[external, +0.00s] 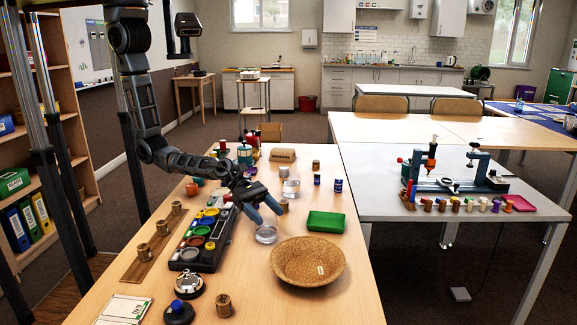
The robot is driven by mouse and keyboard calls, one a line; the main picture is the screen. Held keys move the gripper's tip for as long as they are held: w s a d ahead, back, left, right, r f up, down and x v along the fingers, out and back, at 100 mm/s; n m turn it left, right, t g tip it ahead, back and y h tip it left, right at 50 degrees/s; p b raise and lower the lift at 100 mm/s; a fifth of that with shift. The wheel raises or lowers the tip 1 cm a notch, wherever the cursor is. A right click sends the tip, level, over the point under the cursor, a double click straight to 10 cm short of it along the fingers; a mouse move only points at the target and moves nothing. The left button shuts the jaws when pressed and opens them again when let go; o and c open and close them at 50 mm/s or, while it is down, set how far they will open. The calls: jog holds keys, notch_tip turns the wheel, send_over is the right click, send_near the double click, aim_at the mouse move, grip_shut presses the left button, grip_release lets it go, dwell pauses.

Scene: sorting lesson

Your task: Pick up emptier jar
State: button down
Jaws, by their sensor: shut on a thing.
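Two clear glass jars are on the near wooden table. One clear jar (266,235) is low and round and is right below my blue fingertips. The other clear jar (291,188) stands further back, behind and right of my gripper. My gripper (268,216) reaches down over the table's middle, its two blue fingers pointing down at the nearer jar. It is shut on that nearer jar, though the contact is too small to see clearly. How full each jar is cannot be told at this size.
A black tray of coloured pots (205,238) lies left of my gripper. Small wooden cups (143,252) stand at the left. A dark blue can (338,186) stands behind the green tray.

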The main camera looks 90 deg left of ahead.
jog(key=s+d+r+p, duration=0.3)
jog(key=s+d+r, duration=0.4)
jog(key=s+r, duration=0.2)
jog(key=shift+r+p, duration=0.35)
jog(key=shift+r, duration=0.45)
jog(key=shift+d, duration=0.15)
dwell(0.3)
